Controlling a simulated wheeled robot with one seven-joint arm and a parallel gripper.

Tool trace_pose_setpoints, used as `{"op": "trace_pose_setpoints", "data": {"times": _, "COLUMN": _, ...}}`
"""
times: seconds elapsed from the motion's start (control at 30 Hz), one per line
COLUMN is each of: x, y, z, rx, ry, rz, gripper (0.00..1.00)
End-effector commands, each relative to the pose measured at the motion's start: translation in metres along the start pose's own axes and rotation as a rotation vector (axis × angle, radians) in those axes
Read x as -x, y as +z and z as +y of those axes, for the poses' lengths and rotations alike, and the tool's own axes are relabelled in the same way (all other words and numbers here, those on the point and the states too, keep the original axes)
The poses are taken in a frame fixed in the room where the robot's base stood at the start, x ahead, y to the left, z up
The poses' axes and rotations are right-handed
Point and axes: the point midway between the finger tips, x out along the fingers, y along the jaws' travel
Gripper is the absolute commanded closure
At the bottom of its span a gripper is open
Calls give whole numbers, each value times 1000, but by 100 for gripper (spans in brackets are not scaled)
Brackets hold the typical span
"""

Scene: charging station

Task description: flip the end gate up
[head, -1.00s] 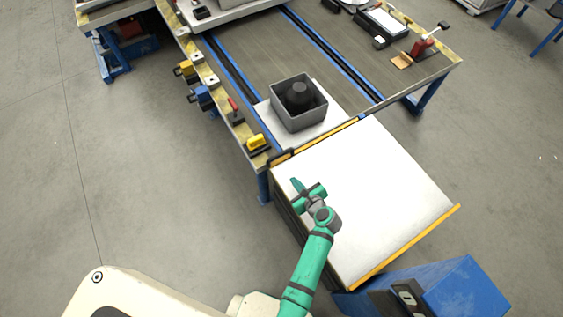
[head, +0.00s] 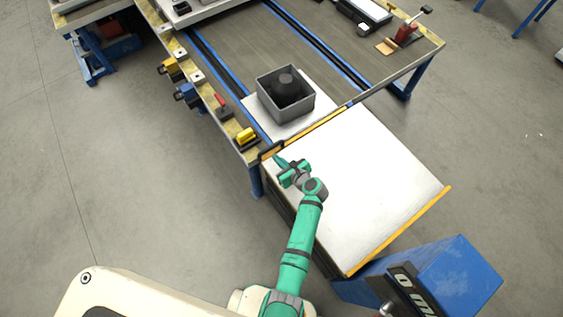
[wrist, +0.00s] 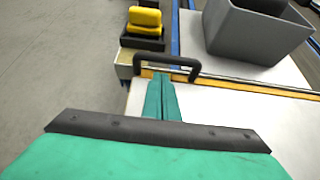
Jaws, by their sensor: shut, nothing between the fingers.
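The end gate appears as a narrow yellow-edged bar (head: 318,130) lying low along the near end of the blue-railed table, where it meets a white-topped surface. It also shows in the wrist view (wrist: 262,89). A black loop handle (wrist: 166,62) stands at its left end and shows small in the head view (head: 270,149). My gripper (head: 279,160) is over the left corner of the white top, close to the handle. In the wrist view its green fingers (wrist: 161,82) are together and empty, with tips just on the near side of the handle. I cannot tell if they touch it.
A grey open box (head: 286,94) with a dark round item stands just beyond the gate. A yellow block (head: 245,136) sits on the table's left rail near the handle. The white top (head: 360,185) is clear. A blue cabinet (head: 445,275) stands at the lower right.

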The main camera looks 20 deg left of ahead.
Motion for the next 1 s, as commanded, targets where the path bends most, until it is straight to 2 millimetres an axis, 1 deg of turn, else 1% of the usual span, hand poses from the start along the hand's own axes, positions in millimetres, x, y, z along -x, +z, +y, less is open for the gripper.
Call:
{"op": "trace_pose_setpoints", "data": {"times": 0.03, "x": -10, "y": 0, "z": 1, "rx": 0, "ry": 4, "rz": 1, "gripper": 100}}
{"op": "trace_pose_setpoints", "data": {"times": 0.2, "x": -35, "y": 1, "z": 1, "rx": 1, "ry": 2, "rz": 0, "gripper": 100}}
{"op": "trace_pose_setpoints", "data": {"times": 0.3, "x": -45, "y": 0, "z": 1, "rx": 0, "ry": 2, "rz": 0, "gripper": 100}}
{"op": "trace_pose_setpoints", "data": {"times": 0.4, "x": -51, "y": 0, "z": 0, "rx": 1, "ry": 1, "rz": 0, "gripper": 100}}
{"op": "trace_pose_setpoints", "data": {"times": 0.83, "x": -54, "y": 0, "z": 1, "rx": 2, "ry": 1, "rz": 0, "gripper": 100}}
{"op": "trace_pose_setpoints", "data": {"times": 0.93, "x": -54, "y": 7, "z": 5, "rx": 7, "ry": 7, "rz": -1, "gripper": 100}}
{"op": "trace_pose_setpoints", "data": {"times": 1.0, "x": -54, "y": 16, "z": 11, "rx": 15, "ry": 17, "rz": -2, "gripper": 100}}
